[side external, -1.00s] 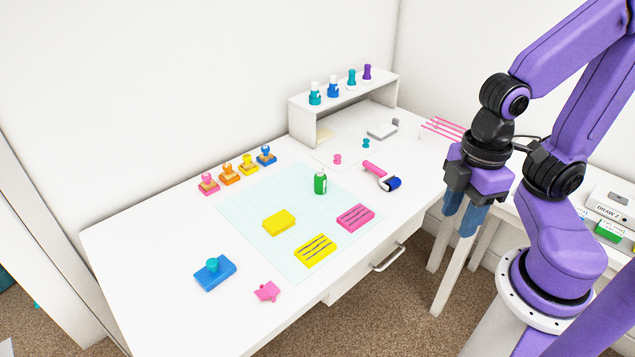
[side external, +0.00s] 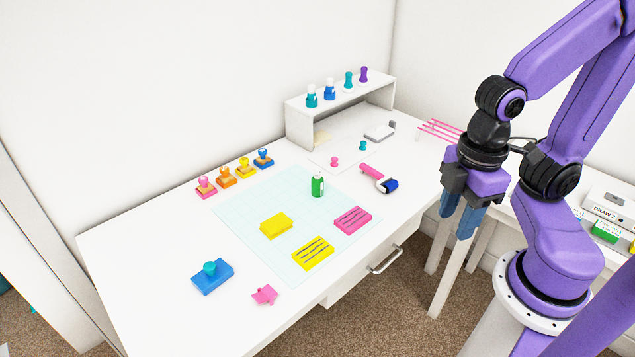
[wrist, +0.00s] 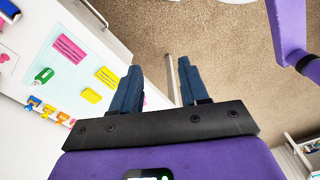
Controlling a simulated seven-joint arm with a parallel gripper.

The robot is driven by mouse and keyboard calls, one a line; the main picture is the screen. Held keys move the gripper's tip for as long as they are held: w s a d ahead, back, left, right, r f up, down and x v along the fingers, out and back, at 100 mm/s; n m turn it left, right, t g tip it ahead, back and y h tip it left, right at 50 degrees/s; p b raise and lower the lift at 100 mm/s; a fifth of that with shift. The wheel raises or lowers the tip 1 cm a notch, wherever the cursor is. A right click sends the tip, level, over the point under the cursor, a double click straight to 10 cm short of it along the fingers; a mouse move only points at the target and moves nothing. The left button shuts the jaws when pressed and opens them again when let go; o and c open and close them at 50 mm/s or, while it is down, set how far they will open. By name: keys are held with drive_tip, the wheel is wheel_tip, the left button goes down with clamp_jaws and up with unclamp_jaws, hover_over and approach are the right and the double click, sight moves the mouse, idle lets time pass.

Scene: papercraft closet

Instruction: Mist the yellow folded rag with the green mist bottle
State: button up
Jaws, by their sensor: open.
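The green mist bottle (side external: 317,185) stands upright on the pale gridded mat (side external: 250,210), with a white cap. It also shows in the wrist view (wrist: 44,75). The yellow folded rag (side external: 276,225) lies flat on the mat, in front of and left of the bottle; in the wrist view it appears as a plain yellow block (wrist: 91,95). My gripper (side external: 458,217) hangs off the right front edge of the desk, apart from both. Its blue fingers (wrist: 157,85) are spread and empty, over the carpet.
A yellow slotted block (side external: 312,253) and a pink slotted block (side external: 352,220) lie near the rag. A pink-handled roller (side external: 380,179) lies right of the bottle. Several stampers (side external: 235,173) line the back left. A shelf (side external: 340,100) holds several bottles. A blue block (side external: 212,276) sits front left.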

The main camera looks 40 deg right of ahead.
drive_tip(key=w+a+f+n+t+h, duration=0.1)
drive_tip(key=w+f+n+t+h, duration=0.2)
drive_tip(key=w, duration=0.8)
drive_tip(key=w+a+f+n+h, duration=0.1)
drive_tip(key=w+f+n+h, duration=0.15)
drive_tip(key=w+h, duration=0.6)
drive_tip(key=n+t+h, duration=0.1)
drive_tip(key=n+t, duration=0.4)
drive_tip(key=n, duration=0.2)
approach(317, 173)
drive_tip(key=x, duration=1.1)
drive_tip(key=shift+w+r, duration=0.1)
clamp_jaws()
